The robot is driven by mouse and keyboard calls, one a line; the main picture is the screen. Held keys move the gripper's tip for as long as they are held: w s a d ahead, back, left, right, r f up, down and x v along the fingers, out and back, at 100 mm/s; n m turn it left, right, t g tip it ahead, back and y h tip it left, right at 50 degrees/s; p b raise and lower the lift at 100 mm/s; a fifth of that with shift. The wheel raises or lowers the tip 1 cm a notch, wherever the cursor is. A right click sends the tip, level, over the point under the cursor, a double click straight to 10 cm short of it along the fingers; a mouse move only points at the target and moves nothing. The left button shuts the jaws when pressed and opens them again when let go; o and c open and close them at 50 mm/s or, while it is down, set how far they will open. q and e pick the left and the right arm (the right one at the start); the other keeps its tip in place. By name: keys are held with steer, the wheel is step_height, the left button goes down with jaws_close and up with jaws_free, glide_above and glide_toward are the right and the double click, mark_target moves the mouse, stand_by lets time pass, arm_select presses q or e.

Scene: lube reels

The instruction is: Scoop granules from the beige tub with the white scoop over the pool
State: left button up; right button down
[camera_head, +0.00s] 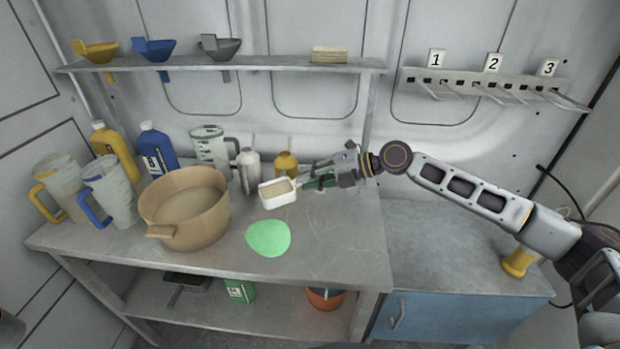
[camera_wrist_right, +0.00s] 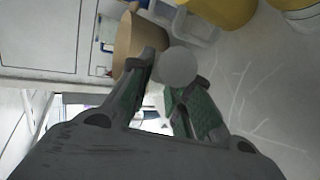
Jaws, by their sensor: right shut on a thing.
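The beige tub (camera_head: 160,217), round with a handle at its front, stands on the bench at the left and holds pale granules (camera_head: 187,203). The white scoop (camera_head: 277,197) is right of the tub, behind the green pool (camera_head: 268,238); its bowl faces up and looks beige inside. My right gripper (camera_head: 306,181) reaches in from the right and is shut on the scoop's handle, which is mostly hidden. In the right wrist view, a pale round part (camera_wrist_right: 178,67) shows at the fingertips, with the tub (camera_wrist_right: 128,42) beyond. My left gripper is not in view.
Two jugs (camera_head: 110,190) stand left of the tub. A shelf (camera_head: 220,64) with funnels runs above. The bench's right front (camera_head: 340,250) is clear.

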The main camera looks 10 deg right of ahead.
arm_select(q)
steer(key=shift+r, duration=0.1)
arm_select(e)
steer(key=s+a+n+t+h+p, duration=0.1)
steer(key=n+p, duration=0.1)
steer(key=p, duration=0.6)
steer(key=s+a+n+t+h+p, duration=0.1)
steer(key=p, duration=0.7)
steer(key=shift+n+h, duration=0.4)
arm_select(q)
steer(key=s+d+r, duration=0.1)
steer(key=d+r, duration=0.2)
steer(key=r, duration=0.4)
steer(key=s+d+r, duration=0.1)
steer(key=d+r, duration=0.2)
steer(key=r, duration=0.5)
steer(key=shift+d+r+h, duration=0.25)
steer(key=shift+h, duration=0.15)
